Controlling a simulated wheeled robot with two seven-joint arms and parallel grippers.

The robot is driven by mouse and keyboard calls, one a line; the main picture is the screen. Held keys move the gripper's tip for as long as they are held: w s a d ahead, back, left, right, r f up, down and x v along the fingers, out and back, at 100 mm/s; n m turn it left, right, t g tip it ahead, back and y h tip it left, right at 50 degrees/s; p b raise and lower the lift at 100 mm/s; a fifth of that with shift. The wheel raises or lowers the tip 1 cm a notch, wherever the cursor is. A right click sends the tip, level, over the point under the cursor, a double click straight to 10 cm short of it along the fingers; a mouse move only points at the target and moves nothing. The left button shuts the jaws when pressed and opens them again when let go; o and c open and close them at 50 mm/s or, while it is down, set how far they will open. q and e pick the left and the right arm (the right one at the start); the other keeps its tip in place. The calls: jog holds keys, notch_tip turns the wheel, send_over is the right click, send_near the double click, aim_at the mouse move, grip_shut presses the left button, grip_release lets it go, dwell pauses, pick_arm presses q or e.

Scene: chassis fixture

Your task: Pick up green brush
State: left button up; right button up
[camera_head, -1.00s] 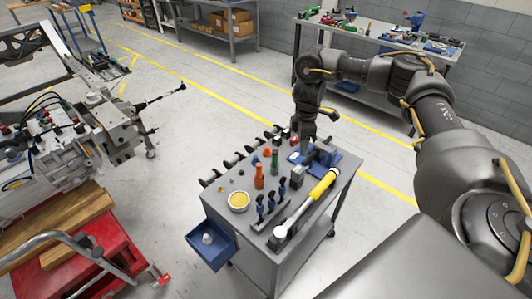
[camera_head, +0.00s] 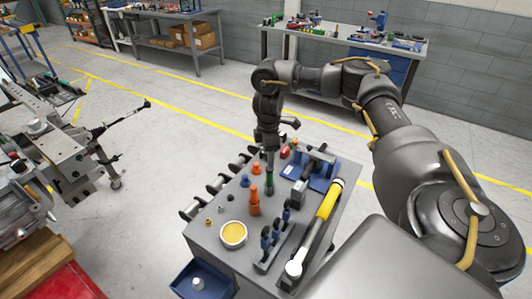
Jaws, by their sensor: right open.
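The green brush (camera_head: 269,188) stands upright on the grey cart top (camera_head: 213,243), just behind and right of an orange bottle-shaped item (camera_head: 253,202). Only its dark green lower part shows clearly; its upper end is hidden at my right gripper. My right gripper (camera_head: 269,158) points down right above the brush, with its jaws open. Whether the fingers touch the brush cannot be told. My left gripper is not in view.
A blue holder (camera_head: 325,178), a yellow-handled tool (camera_head: 325,207), a rack of blue-handled tools (camera_head: 274,240) and a yellow-filled bowl (camera_head: 233,234) crowd the cart. Black-and-silver rods line its left edge. A workbench (camera_head: 340,42) stands behind.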

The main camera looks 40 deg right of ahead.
aim_at(269, 176)
jog(key=shift+f, duration=0.3)
jog(key=shift+s+f+b, duration=0.25)
jog(key=shift+f+b, duration=0.1)
jog(key=shift+f, duration=1.25)
jog(key=shift+w+f+p, duration=0.15)
jog(key=shift+f+p, duration=0.15)
jog(key=shift+f, duration=0.6)
jog(key=shift+s+f+p, duration=0.25)
jog(key=shift+f+p, duration=0.1)
jog(key=shift+p, duration=0.05)
notch_tip(269, 176, down, 4)
jog(key=shift+s+r+p, duration=0.1)
jog(key=shift+r+p, duration=0.1)
jog(key=shift+p, duration=0.35)
jog(key=shift+f, duration=0.4)
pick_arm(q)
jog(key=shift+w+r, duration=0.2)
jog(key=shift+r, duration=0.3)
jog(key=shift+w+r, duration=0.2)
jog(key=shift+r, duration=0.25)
pick_arm(e)
jog(key=shift+c, duration=0.2)
